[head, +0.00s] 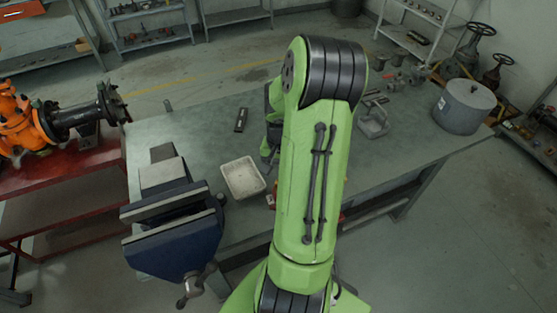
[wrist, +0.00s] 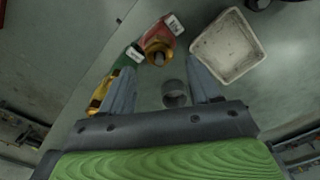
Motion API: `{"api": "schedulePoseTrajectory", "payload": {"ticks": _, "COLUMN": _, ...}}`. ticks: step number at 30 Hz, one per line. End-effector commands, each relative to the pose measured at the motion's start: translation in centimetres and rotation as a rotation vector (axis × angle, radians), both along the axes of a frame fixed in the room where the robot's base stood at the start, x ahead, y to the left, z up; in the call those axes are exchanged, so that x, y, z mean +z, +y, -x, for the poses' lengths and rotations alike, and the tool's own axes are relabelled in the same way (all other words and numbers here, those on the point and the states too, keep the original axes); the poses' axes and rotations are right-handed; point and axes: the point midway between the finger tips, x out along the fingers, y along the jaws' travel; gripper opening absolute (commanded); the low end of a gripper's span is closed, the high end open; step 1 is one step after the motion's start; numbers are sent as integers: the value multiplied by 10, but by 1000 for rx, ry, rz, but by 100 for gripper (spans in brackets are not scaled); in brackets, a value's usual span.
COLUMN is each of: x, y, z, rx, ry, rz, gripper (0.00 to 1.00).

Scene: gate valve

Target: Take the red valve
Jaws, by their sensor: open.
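In the wrist view, the red valve (wrist: 162,40) lies on the table with a brass-coloured ring end and a white label. It is just beyond my fingertips, near the middle of the gap between them. My gripper (wrist: 161,65) is open and empty, its two fingers spread apart. A green valve (wrist: 126,62) with a white label lies to the left of the red one, partly hidden by my left finger. In the head view, my arm hides the gripper and most of the valves; only small red patches show beside the arm.
A grey cylinder (wrist: 174,92) shows between my fingers. A white tray (head: 243,178) is right of the red valve in the wrist view. The workbench (head: 210,130) also carries a blue vise (head: 175,245) at its left corner and a grey pot (head: 464,106) at its right end.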

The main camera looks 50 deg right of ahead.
Motion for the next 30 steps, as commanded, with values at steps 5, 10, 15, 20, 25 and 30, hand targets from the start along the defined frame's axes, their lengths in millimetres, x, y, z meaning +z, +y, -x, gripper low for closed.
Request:
{"api": "schedulePoseTrajectory", "payload": {"ticks": 5, "x": -23, "y": 0, "z": 0, "rx": -1, "ry": 0, "rz": -1, "gripper": 62}}
{"api": "schedulePoseTrajectory", "payload": {"ticks": 10, "x": -43, "y": 0, "z": 0, "rx": 1, "ry": 1, "rz": -1, "gripper": 62}}
{"api": "schedulePoseTrajectory", "payload": {"ticks": 15, "x": -61, "y": 0, "z": 0, "rx": 2, "ry": 1, "rz": -1, "gripper": 62}}
{"api": "schedulePoseTrajectory", "payload": {"ticks": 20, "x": -66, "y": 0, "z": 0, "rx": 0, "ry": 1, "rz": 0, "gripper": 62}}
{"api": "schedulePoseTrajectory", "payload": {"ticks": 25, "x": -65, "y": 0, "z": 0, "rx": 0, "ry": 1, "rz": 0, "gripper": 62}}
{"api": "schedulePoseTrajectory", "payload": {"ticks": 30, "x": -65, "y": 0, "z": 0, "rx": 2, "ry": 0, "rz": 0, "gripper": 62}}
